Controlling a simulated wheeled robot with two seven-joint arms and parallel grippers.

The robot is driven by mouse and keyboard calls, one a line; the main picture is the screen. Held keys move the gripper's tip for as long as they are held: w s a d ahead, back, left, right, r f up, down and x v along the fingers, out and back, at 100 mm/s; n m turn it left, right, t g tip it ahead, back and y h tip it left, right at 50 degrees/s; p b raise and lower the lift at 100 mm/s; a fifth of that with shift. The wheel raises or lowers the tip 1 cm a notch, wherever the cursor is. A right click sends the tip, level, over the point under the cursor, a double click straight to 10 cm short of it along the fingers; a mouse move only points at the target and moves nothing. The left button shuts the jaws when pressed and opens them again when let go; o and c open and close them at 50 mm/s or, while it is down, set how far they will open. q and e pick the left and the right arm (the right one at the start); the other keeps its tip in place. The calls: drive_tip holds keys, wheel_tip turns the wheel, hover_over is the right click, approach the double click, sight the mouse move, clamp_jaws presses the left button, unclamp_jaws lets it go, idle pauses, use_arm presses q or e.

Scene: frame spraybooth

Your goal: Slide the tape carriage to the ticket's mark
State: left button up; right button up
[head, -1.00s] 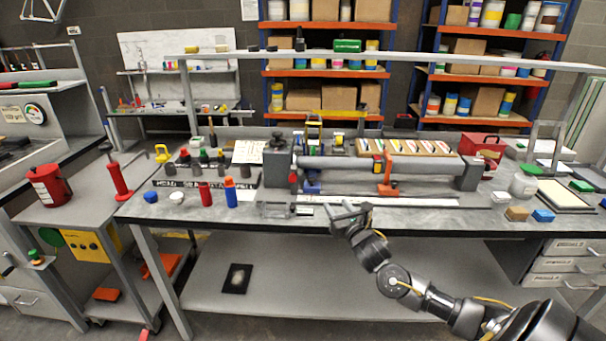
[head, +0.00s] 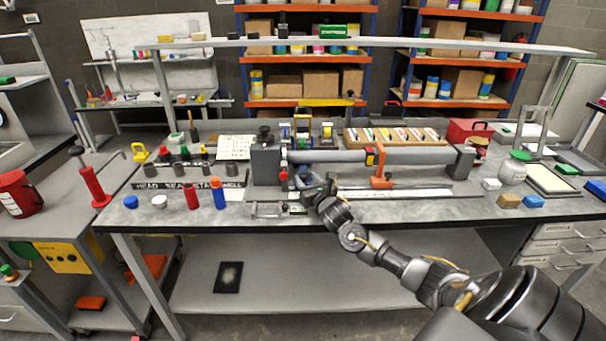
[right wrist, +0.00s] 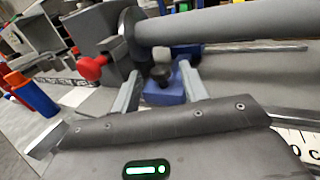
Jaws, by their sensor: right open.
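A blue block with a black knob (right wrist: 165,90) sits below the long grey tube (right wrist: 220,25) in the right wrist view; it looks like the tape carriage, but I cannot be sure. My right gripper (right wrist: 160,93) is open, its two fingers on either side of the block; I cannot tell whether they touch it. In the head view my right gripper (head: 306,190) is at the left end of the tube fixture (head: 340,156), partly hiding the block. A white scale strip (head: 400,193) runs along the bench below the tube. I cannot identify the ticket for certain.
An orange clamp-like part (head: 382,175) stands on the fixture to the right. Red (head: 192,197) and blue (head: 219,196) bottles stand to the left. A box of coloured tubes (head: 395,138) lies behind.

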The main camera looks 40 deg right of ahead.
sight(305, 177)
drive_tip(key=shift+x, duration=1.6)
clamp_jaws()
